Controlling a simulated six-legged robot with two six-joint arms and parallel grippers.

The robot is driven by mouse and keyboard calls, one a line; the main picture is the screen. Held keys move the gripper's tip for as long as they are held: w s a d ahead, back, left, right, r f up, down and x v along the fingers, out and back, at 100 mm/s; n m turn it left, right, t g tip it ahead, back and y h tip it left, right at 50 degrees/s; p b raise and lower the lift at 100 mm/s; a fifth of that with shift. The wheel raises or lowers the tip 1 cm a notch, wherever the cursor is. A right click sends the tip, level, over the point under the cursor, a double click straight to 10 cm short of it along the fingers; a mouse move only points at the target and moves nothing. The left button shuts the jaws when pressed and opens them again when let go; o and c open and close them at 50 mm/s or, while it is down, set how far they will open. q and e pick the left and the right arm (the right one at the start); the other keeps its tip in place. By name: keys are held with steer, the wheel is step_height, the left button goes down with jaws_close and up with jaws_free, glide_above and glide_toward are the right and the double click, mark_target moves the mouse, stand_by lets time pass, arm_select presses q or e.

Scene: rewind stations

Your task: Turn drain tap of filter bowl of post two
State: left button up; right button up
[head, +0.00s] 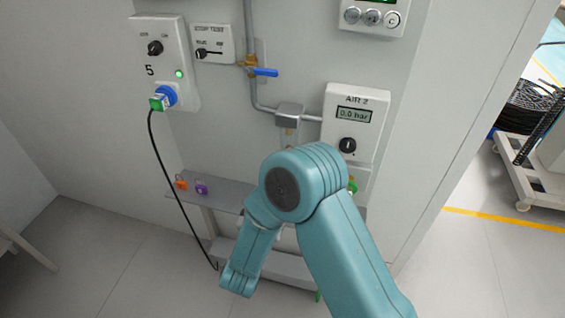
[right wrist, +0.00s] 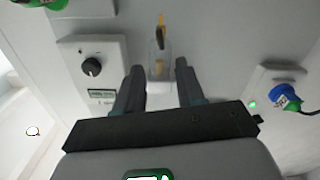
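The AIR 2 post carries a grey filter head (head: 289,114) on the pipe. Its pale filter bowl (head: 289,136) hangs below, the lower part hidden behind my right arm. In the right wrist view, which is upside down, the clear bowl (right wrist: 158,66) lies ahead, between the lines of my fingers. A small yellow-orange piece, apparently the drain tap (right wrist: 160,37), shows at the bowl's end. My right gripper (right wrist: 157,82) is open, with nothing visibly gripped; contact cannot be told. The head view hides its fingers behind my arm. My left gripper is in neither view.
The AIR 2 box (head: 356,118) reads 0.0 bar, with a black knob. A blue valve handle (head: 263,72) sits on the pipe. Station 5 (head: 160,60) has a blue-green plug (head: 163,98) and hanging cable. Coloured padlocks (head: 201,188) sit along the grey shelf (head: 222,193).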

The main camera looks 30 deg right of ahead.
steer(key=p+x, duration=0.1)
steer(key=x, duration=1)
steer(key=shift+w+d, duration=0.3)
